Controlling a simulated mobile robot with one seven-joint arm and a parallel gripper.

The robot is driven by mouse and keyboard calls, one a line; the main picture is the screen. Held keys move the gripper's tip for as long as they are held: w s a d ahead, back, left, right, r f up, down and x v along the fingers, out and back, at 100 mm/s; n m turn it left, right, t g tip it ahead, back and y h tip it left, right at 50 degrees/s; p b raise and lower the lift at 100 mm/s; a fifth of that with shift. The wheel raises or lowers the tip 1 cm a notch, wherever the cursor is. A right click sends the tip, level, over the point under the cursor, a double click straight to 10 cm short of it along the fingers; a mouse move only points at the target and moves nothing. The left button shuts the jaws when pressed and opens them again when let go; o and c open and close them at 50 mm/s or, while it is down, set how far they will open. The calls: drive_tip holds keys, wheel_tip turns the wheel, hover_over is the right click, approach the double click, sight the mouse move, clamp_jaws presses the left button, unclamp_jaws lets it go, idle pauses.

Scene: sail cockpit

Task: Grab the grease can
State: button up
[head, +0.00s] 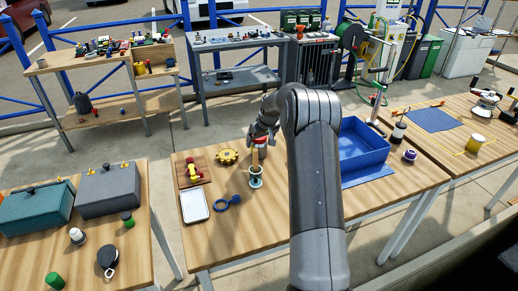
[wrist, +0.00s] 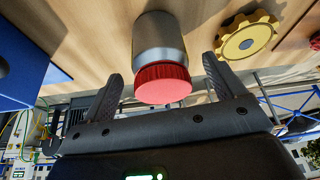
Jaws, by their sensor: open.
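A silver-grey cylindrical can with a ribbed red lid (wrist: 163,60), which looks like the grease can, stands on the middle wooden table. In the wrist view it lies between the two dark fingers of my gripper (wrist: 160,68), with a visible gap on each side. My gripper is open and holds nothing. In the head view my gripper (head: 262,132) is over the far part of the table, and my arm covers much of that area. Only a bit of red shows there, and I cannot tell can from gripper.
A blue bin (head: 363,148) stands right of my arm. A yellow toothed wheel (head: 227,156) lies left of my gripper; it also shows in the wrist view (wrist: 248,35). A small metal cup-like item (head: 255,180) stands just in front. A white tray (head: 194,205) and blue ring (head: 222,204) lie nearer.

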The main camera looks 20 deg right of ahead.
drive_tip(key=x, duration=0.3)
drive_tip(key=shift+w+f, duration=0.15)
drive_tip(key=shift+f, duration=0.15)
drive_tip(key=shift+c, duration=0.5)
